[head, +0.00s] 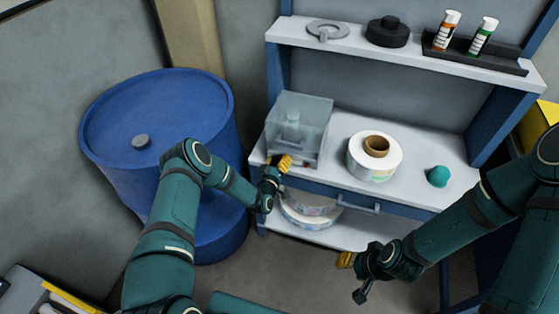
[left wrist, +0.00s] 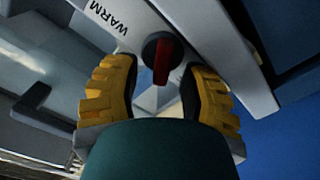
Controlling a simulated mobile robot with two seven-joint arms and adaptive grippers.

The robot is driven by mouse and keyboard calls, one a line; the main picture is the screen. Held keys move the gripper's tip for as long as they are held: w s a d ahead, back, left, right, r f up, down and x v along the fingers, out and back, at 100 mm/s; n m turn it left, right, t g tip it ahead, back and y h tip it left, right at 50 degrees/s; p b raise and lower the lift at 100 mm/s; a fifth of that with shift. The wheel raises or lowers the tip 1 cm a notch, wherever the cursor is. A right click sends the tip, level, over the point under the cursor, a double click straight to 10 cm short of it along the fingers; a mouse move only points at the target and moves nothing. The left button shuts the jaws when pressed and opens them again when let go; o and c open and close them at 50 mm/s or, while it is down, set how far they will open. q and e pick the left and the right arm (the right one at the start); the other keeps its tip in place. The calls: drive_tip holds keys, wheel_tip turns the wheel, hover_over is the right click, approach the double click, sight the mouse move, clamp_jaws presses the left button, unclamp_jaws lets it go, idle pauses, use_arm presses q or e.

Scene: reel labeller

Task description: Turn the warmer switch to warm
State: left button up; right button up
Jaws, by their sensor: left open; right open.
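The warmer (head: 302,128) is a grey box with a clear cover at the left end of the bench shelf. In the left wrist view its front panel (left wrist: 150,18) carries the word WARM and a round dark switch (left wrist: 161,52) with a red pointer bar. The bar points toward the bottom of that picture, away from the word. My left gripper (head: 284,163) is at the warmer's front; in the left wrist view its yellow fingertips (left wrist: 157,90) are apart on either side of the switch. Contact cannot be told. My right gripper (head: 347,262) is open and empty, low in front of the bench.
A white label reel (head: 361,163) and a teal dome (head: 438,176) stand on the bench shelf (head: 408,184). A drawer handle (head: 358,206) is below the shelf front. A blue drum (head: 100,150) stands at left.

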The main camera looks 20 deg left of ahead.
use_arm(q)
drive_tip(key=shift+w, duration=0.3)
clamp_jaws()
